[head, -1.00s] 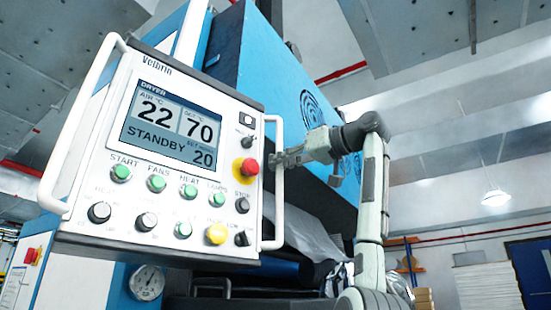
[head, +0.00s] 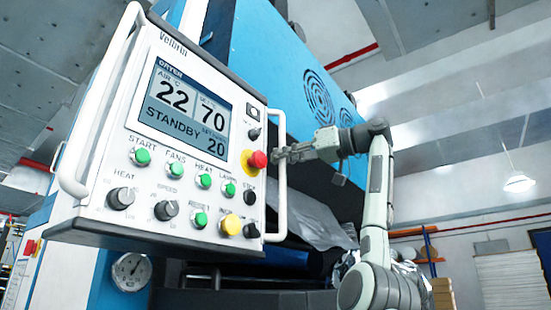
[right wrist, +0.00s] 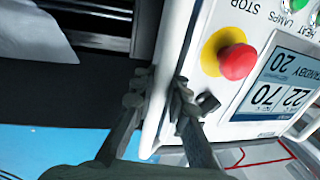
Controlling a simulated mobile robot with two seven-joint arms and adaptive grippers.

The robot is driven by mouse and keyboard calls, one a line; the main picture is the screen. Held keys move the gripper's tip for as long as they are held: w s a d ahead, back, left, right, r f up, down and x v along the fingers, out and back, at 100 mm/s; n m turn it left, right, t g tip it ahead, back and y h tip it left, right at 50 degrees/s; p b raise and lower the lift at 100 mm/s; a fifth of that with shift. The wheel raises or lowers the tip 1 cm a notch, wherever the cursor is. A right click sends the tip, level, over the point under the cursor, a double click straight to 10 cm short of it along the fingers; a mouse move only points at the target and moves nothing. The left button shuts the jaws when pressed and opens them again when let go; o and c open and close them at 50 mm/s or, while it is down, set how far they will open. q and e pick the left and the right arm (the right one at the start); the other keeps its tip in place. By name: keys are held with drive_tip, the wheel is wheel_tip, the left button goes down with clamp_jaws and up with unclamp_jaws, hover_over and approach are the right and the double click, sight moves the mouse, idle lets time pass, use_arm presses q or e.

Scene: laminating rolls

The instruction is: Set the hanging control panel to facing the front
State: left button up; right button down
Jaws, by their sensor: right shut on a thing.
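The hanging control panel (head: 175,140) fills the left half of the head view, its white face with screen, buttons and knobs turned partly to the right. Its left side looks nearer than its right. It has a white handle on the left edge (head: 100,100) and another on the right edge (head: 282,190). My right gripper (head: 280,157) is shut on the right handle, near its upper part. In the right wrist view the fingers (right wrist: 160,95) close around this handle (right wrist: 176,60), beside the red stop button (right wrist: 236,60). My left gripper is not in view.
A large blue machine housing (head: 270,60) stands close behind the panel. A round gauge (head: 132,271) is below the panel. A pale sheet (head: 310,215) lies in the machine's opening. Open hall space is at the right.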

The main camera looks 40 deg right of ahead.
drive_tip(key=shift+s+d, duration=0.1)
drive_tip(key=shift+d, duration=0.2)
drive_tip(key=c, duration=1.9)
unclamp_jaws()
drive_tip(key=shift+c, duration=0.2)
drive_tip(key=o, duration=0.5)
drive_tip(key=shift+s+r, duration=0.1)
drive_tip(key=shift+s, duration=0.2)
drive_tip(key=shift+c, duration=0.2)
drive_tip(key=v, duration=1.1)
drive_tip(key=shift+s+d, duration=0.2)
drive_tip(key=shift+s, duration=0.05)
